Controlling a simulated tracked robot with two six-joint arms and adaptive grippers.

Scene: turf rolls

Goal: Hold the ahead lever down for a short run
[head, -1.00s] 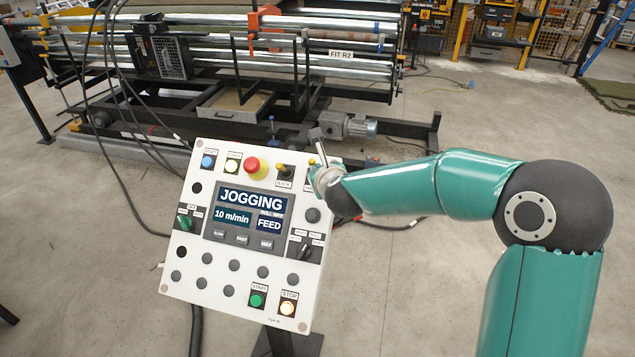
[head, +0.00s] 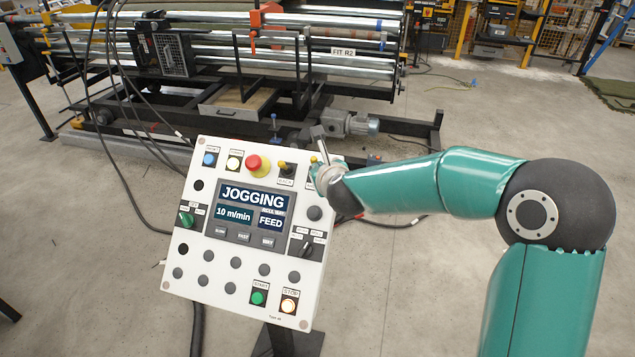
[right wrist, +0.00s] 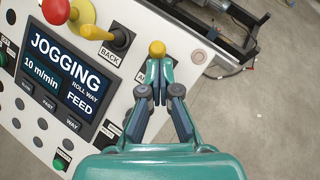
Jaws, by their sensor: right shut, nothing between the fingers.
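The ahead lever has a yellow knob (right wrist: 157,47) in the right wrist view; its label is partly hidden by my fingers. In the head view the lever is at the upper right of the white control panel (head: 180,275), mostly covered by my right gripper (head: 322,160). That gripper (right wrist: 157,85) is shut and empty, its fingertips right at the knob; I cannot tell how firmly they touch or how far the lever is tilted. The display (head: 250,212) reads JOGGING, 10 m/min, ROLL WAY, FEED. My left gripper is out of view.
The back lever (right wrist: 97,33), also yellow-knobbed, is left of the ahead lever. Beyond it is the red emergency stop (head: 257,165). The green start button (head: 258,298) and lit stop button (head: 289,306) are at the bottom. The roller machine (head: 240,60) stands behind the panel.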

